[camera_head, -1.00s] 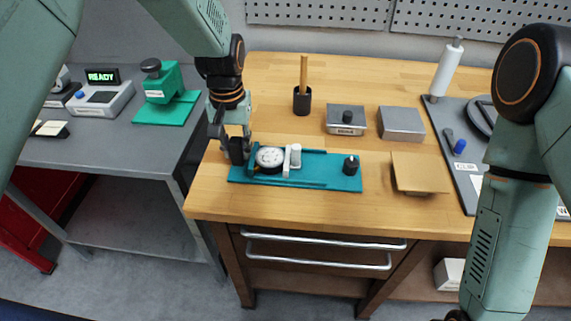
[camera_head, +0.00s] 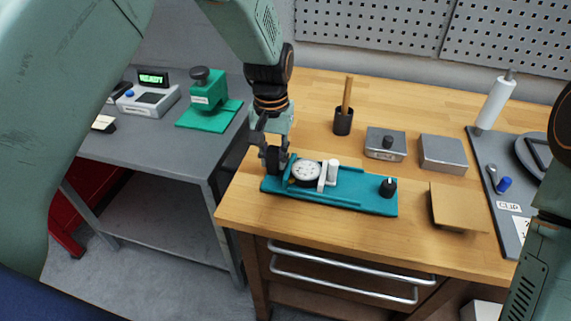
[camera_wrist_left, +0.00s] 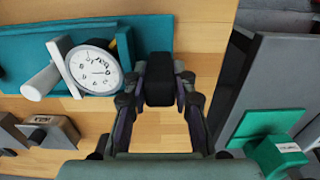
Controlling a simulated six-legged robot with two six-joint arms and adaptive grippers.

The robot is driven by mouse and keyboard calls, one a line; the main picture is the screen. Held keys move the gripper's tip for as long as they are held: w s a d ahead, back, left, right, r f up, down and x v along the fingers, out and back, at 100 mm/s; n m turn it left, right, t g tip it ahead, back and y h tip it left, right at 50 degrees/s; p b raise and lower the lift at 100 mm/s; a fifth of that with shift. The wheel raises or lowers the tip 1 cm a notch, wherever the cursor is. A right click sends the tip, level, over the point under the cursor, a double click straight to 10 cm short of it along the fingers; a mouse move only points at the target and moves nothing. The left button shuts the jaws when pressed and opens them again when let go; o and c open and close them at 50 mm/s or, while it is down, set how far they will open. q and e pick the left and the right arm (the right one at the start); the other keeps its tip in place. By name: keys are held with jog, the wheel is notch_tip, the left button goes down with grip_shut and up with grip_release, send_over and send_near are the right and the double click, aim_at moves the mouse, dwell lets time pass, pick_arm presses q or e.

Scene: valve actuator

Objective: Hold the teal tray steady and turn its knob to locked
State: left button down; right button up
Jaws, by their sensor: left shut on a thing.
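The teal tray (camera_head: 355,202) lies on the wooden bench, with its left end near the bench's left side. It carries a white round dial (camera_head: 306,172), a white upright post (camera_head: 333,170) and, at its right end, a black knob (camera_head: 388,187) with a pale mark; its setting is too small to read. My left gripper (camera_head: 275,160) is shut on a dark block at the tray's left end. In the left wrist view this dark block (camera_wrist_left: 158,80) sits between the fingers, beside the dial (camera_wrist_left: 94,69). My right gripper is out of frame.
Behind the tray stand a black cup with a wooden stick (camera_head: 343,120) and two grey boxes (camera_head: 385,144), (camera_head: 442,154). A tan plate (camera_head: 458,207) is right of the knob. A grey mat (camera_head: 489,160) holds tools farther right. A green fixture (camera_head: 208,96) stands on the left table.

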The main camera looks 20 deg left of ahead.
pick_arm(q)
notch_tip(320, 180, up, 8)
jog(key=shift+s, duration=0.1)
notch_tip(320, 180, down, 6)
jog(key=shift+f, duration=1.2)
jog(key=shift+f, duration=0.1)
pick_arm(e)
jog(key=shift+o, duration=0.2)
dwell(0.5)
